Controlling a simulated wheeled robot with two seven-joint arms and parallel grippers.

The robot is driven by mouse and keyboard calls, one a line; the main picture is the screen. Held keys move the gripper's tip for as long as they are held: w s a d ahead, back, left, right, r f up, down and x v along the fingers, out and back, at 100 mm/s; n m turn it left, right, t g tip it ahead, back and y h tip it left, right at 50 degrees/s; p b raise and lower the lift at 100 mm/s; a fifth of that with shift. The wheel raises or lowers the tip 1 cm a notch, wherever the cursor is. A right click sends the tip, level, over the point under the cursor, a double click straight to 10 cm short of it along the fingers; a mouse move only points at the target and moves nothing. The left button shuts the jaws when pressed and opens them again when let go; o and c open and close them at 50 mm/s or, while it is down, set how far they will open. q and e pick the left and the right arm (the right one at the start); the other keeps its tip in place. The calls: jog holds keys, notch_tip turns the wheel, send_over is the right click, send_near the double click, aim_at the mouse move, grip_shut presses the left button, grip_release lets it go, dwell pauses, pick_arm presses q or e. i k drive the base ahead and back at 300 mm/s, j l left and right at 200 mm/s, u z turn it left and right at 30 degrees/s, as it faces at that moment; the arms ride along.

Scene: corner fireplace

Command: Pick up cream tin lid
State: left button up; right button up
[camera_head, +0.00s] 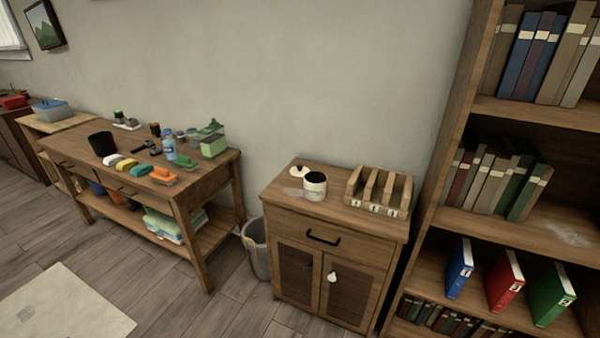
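A small cream lid with a dark knob (299,171) lies on top of the wooden cabinet (285,197), near its back left. A cream tin with a dark band and an open dark top (314,187) stands just in front and to the right of the lid. The lid is apart from the tin's mouth. Neither of my grippers shows in the head view.
A wooden rack with numbered slots (378,190) stands right of the tin. A bookshelf (445,130) rises close on the right. A grey bin (256,248) stands left of the cabinet. A cluttered wooden table (190,190) is further left.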

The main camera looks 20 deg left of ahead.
aim_at(299, 170)
jog(key=i+j+z, duration=0.1)
jog(key=j+z, duration=0.25)
jog(key=i+j+z, duration=0.1)
jog(key=j+z, duration=0.65)
